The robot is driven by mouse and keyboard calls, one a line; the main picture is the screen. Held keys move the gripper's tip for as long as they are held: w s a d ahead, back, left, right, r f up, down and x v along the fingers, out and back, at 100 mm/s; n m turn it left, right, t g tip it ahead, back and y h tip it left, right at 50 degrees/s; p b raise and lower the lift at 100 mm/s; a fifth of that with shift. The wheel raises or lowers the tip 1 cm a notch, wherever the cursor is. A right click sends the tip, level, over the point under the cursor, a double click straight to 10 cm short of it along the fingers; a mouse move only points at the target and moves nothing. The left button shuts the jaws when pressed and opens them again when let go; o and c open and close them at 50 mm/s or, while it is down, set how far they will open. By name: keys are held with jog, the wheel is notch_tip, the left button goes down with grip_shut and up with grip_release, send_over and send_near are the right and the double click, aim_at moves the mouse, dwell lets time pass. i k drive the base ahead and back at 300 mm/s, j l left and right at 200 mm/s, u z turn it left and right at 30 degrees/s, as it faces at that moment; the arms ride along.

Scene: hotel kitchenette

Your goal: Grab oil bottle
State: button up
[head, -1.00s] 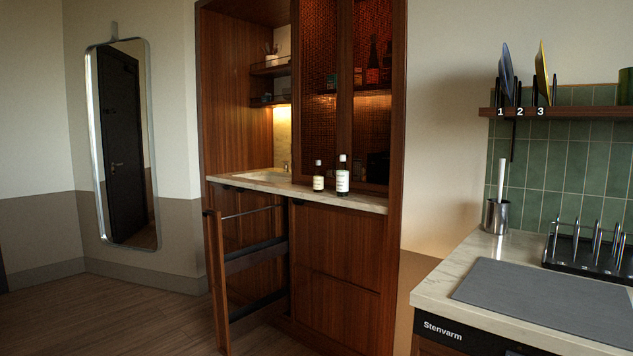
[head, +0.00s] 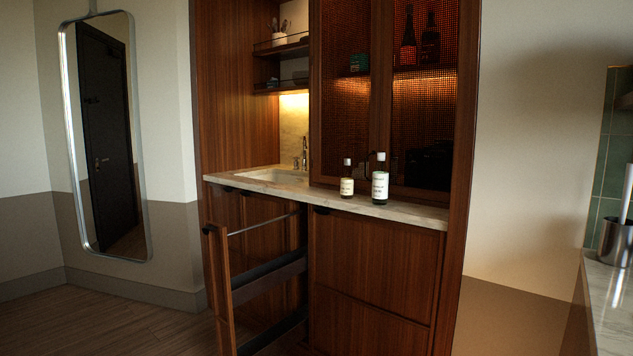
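Two bottles stand upright side by side near the front edge of the marble counter (head: 412,212) in the wooden kitchenette unit. The smaller bottle (head: 347,182) is on the left, with a white cap and a cream label. The larger dark bottle (head: 380,181) is on the right, with a white cap and a white label. The label text is too small to read, so I cannot tell which one is the oil bottle. My gripper is not in view.
A tall pull-out drawer (head: 219,290) stands open below the counter's left part, jutting into the room. A sink (head: 268,175) lies behind it. Mesh-front cabinets (head: 343,90) rise behind the bottles. Another counter (head: 607,300) with a metal holder (head: 615,242) is at right.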

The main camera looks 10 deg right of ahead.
aim_at(347, 183)
jog(key=i+u, duration=0.4)
jog(key=i, duration=0.95)
jog(key=i+l+u, duration=0.1)
jog(key=i+l, duration=0.4)
jog(key=l, duration=0.2)
jog(key=i+l+u, duration=0.15)
jog(key=i+l, duration=0.15)
jog(key=l, duration=0.25)
jog(key=i+l, duration=0.1)
jog(key=l, duration=0.3)
